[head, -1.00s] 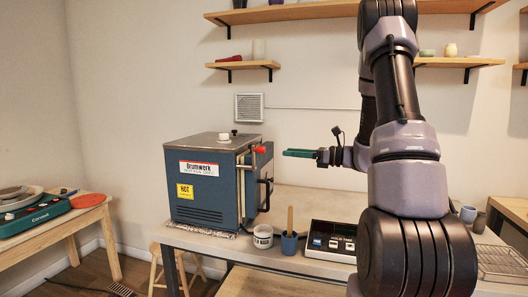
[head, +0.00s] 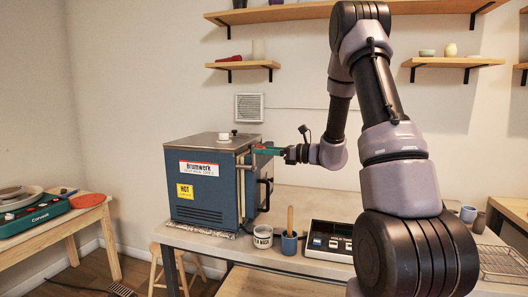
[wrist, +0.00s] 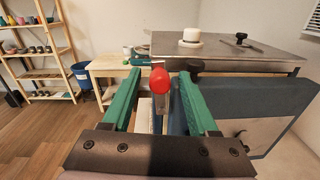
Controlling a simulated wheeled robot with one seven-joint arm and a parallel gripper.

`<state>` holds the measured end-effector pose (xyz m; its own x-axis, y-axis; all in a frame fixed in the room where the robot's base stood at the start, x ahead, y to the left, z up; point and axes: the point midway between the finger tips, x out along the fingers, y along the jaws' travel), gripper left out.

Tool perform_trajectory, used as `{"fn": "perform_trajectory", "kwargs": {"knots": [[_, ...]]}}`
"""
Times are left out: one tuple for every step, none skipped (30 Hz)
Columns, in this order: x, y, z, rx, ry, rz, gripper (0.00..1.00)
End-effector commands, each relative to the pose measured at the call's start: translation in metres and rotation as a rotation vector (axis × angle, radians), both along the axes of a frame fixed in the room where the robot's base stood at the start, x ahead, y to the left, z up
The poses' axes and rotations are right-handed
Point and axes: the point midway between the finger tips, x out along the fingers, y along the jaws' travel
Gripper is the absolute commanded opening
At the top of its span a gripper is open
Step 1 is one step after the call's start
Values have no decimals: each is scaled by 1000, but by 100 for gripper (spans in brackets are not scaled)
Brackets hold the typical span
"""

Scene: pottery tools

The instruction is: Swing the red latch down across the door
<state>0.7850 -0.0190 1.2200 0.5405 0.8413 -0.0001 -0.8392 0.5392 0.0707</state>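The kiln (head: 205,205) is a blue box with a grey lid, standing on the bench's left end. Its door, with a black handle (head: 267,190), is on the right side. The latch's rounded red end (wrist: 159,80) shows in the wrist view, high on the kiln's front. My gripper (head: 268,150) is at the kiln's upper right edge. In the wrist view my gripper's (wrist: 158,92) green fingers are apart, one on each side of the red end, with visible gaps. In the head view the fingers mostly hide the latch.
A white knob (wrist: 191,36) stands on the kiln lid.

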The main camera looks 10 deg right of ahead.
Motion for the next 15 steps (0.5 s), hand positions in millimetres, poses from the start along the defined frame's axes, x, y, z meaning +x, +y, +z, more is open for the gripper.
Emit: {"fn": "perform_trajectory", "kwargs": {"knots": [[0,0,0,0,0,0,44],[0,0,0,0,0,0,33],[0,0,0,0,0,0,18],[0,0,0,0,0,0,6],[0,0,0,0,0,0,0],[0,0,0,0,0,0,0],[0,0,0,0,0,0,0],[0,0,0,0,0,0,0],[0,0,0,0,0,0,0],[0,0,0,0,0,0,0],[0,0,0,0,0,0,0],[0,0,0,0,0,0,0],[0,0,0,0,0,0,0],[0,0,0,0,0,0,0],[0,0,0,0,0,0,0]]}}
